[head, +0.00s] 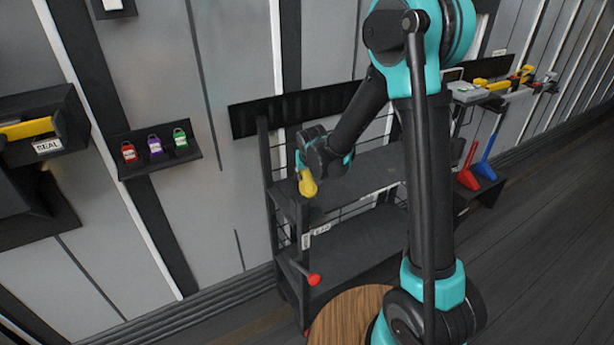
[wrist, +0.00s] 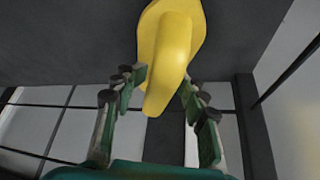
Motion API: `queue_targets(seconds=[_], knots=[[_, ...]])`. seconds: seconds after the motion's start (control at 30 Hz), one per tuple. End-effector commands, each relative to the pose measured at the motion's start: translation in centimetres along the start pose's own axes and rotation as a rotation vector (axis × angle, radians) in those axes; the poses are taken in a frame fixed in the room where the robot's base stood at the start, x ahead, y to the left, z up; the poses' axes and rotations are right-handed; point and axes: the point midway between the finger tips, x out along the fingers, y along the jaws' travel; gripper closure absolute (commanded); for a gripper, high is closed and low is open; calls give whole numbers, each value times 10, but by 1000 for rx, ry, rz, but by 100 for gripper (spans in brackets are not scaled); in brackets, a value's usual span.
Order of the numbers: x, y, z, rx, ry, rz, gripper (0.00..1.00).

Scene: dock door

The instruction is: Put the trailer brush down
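The trailer brush shows as a yellow piece (head: 307,183) at the left front of the rack's upper shelf. In the wrist view its yellow handle (wrist: 168,50) lies between the green fingers of my gripper (wrist: 165,83). Both fingertips appear to meet its sides, and its rounded end reaches back between them. In the head view my gripper (head: 302,165) is just above the yellow piece at the shelf's left end. The rest of the brush is hidden. I cannot tell whether it touches the shelf.
The dark rack (head: 345,250) has mostly bare shelves; a red-ended bar (head: 314,279) sticks out low at its left. A round wooden top (head: 345,318) stands in front. Small padlocks (head: 154,146) sit on a wall panel at left. Red (head: 468,168) and blue (head: 486,160) tools stand at right.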

Motion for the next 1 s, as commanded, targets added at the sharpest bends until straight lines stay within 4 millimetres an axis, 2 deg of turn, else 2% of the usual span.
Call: queue_targets(seconds=[0.47, 0.67, 1.0], knots=[[-6, 0, -2, 0, 0, 0, 59], [-30, 0, -1, 0, 0, 0, 59], [-83, 0, -1, -1, 0, 0, 59]])
